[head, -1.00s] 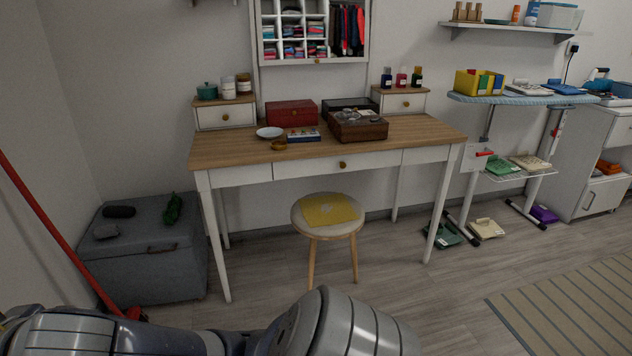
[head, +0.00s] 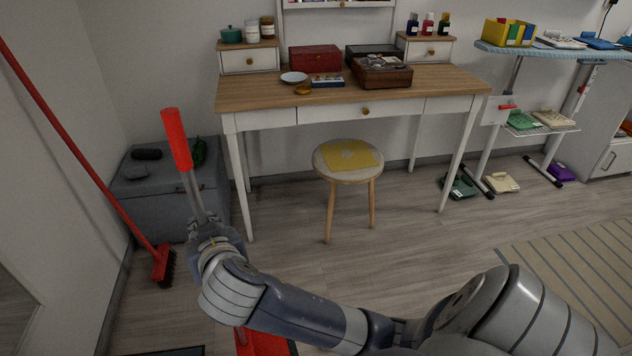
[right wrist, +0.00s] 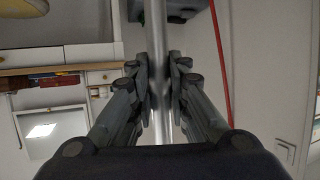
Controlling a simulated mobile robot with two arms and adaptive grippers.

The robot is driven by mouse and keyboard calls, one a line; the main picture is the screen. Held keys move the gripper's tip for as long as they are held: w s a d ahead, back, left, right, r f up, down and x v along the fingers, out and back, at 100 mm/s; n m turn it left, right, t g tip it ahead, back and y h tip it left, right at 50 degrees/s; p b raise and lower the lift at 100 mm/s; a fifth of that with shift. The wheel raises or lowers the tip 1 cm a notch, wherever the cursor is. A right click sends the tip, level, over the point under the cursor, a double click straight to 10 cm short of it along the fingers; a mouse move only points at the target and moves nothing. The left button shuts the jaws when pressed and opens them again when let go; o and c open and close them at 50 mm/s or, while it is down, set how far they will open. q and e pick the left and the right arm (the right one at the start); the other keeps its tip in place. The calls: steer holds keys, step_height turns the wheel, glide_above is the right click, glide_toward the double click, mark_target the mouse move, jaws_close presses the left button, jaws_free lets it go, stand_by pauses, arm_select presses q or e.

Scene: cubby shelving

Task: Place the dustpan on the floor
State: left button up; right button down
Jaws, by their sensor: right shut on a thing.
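The dustpan is long-handled, with a red grip (head: 177,138) at the top, a grey metal pole and a red pan (head: 266,343) low at the bottom edge of the head view. My right gripper (head: 202,218) is shut around the pole below the red grip. In the right wrist view the fingers (right wrist: 161,80) close on the grey pole (right wrist: 158,30) from both sides. The handle stands nearly upright, tilted slightly left at the top. My arm hides the pole's lower part, and I cannot tell whether the pan touches the floor (head: 420,240). My left gripper is not in view.
A red broom (head: 70,135) leans on the left wall. A grey chest (head: 150,205) stands behind the dustpan handle. A desk (head: 255,97) and a round stool (head: 348,160) stand ahead. Open floor lies right of the stool, with a striped rug (head: 580,255) farther right.

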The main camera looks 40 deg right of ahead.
steer(key=s+a+f+m+h+p, duration=0.1)
steer(key=s+a+f, duration=0.35)
steer(key=f, duration=0.45)
steer(key=s+a+f+h+p, duration=0.1)
steer(key=s+a+f, duration=0.35)
steer(key=f, duration=0.45)
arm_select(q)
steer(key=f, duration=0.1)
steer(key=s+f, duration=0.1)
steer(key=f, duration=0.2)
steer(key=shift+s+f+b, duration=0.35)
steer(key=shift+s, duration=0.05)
arm_select(e)
steer(key=x, duration=1.6)
steer(key=shift+w+r, duration=0.25)
steer(key=shift+w, duration=0.1)
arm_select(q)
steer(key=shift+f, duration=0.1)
arm_select(e)
steer(key=shift+d, duration=0.1)
